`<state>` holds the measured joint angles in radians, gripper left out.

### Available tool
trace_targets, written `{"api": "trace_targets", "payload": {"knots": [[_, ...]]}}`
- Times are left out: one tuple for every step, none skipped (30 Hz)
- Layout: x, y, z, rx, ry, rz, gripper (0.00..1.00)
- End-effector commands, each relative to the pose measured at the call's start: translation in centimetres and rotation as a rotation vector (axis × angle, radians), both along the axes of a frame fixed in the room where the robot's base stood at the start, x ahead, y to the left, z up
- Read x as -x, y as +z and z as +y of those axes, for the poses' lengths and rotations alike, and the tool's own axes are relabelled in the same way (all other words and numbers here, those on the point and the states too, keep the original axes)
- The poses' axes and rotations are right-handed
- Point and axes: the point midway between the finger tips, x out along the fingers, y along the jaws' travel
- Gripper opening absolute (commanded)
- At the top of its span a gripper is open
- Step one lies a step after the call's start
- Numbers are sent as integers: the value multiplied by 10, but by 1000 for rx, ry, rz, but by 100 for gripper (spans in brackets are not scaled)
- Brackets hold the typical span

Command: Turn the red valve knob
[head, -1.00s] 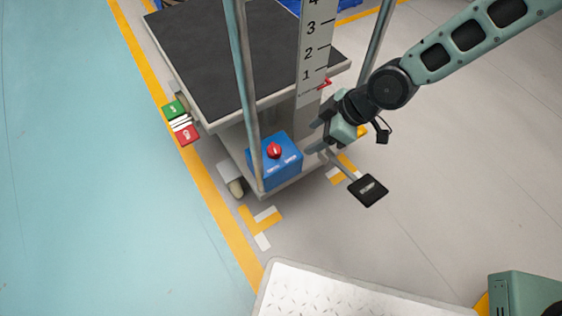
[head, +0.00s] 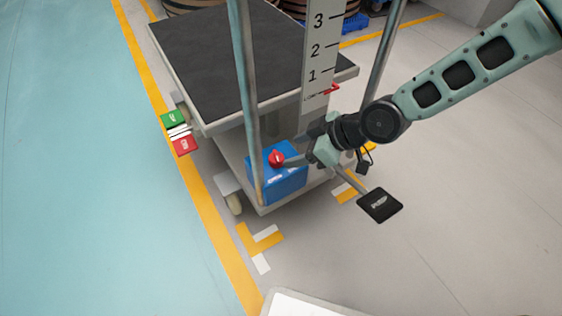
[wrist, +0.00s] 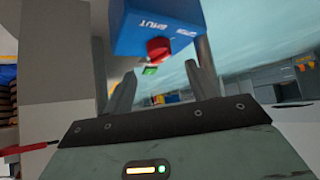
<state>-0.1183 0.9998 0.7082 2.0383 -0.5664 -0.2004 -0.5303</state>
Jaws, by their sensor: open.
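The red valve knob (head: 276,158) sits on top of a blue box (head: 285,184) at the near end of a lift cart. In the wrist view the knob (wrist: 158,49) shows ahead, just beyond the fingertips and between them from left to right. The blue box (wrist: 133,28) carries white lettering that looks like SHUT and OPEN. My gripper (head: 290,152) comes from the right with its fingers pointing left at the knob. In the wrist view my gripper (wrist: 146,78) is open and empty, one finger on each side. I cannot tell whether a finger touches the knob.
A grey post (head: 247,100) rises close to the left of the box. A numbered scale (head: 318,60) stands behind my gripper. The cart's dark platform (head: 225,50) is above and behind. A black pedal (head: 380,205) sticks out at the lower right. Open floor lies to the right.

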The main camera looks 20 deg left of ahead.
Motion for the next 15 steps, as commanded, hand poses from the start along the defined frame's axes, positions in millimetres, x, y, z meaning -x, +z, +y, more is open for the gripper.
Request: {"api": "trace_targets", "payload": {"knots": [[1, -14, 8, 0, 2, 1, 57], [0, -18, 12, 0, 1, 0, 57], [0, -23, 17, 0, 1, 1, 57], [0, -26, 21, 0, 1, 0, 57], [0, -29, 24, 0, 1, 0, 57], [0, -33, 28, 0, 1, 0, 57], [0, -35, 31, 0, 1, 0, 57], [-1, -37, 34, 0, 1, 0, 57], [-1, -40, 37, 1, 1, 1, 57], [-1, -41, 38, 1, 1, 1, 57], [-1, -43, 40, 1, 0, 1, 57], [-1, -44, 41, 1, 1, 1, 57], [-1, -44, 43, 1, 0, 1, 57], [-1, -45, 43, 1, 1, 1, 57], [-1, -45, 44, 1, 0, 0, 57]]}}
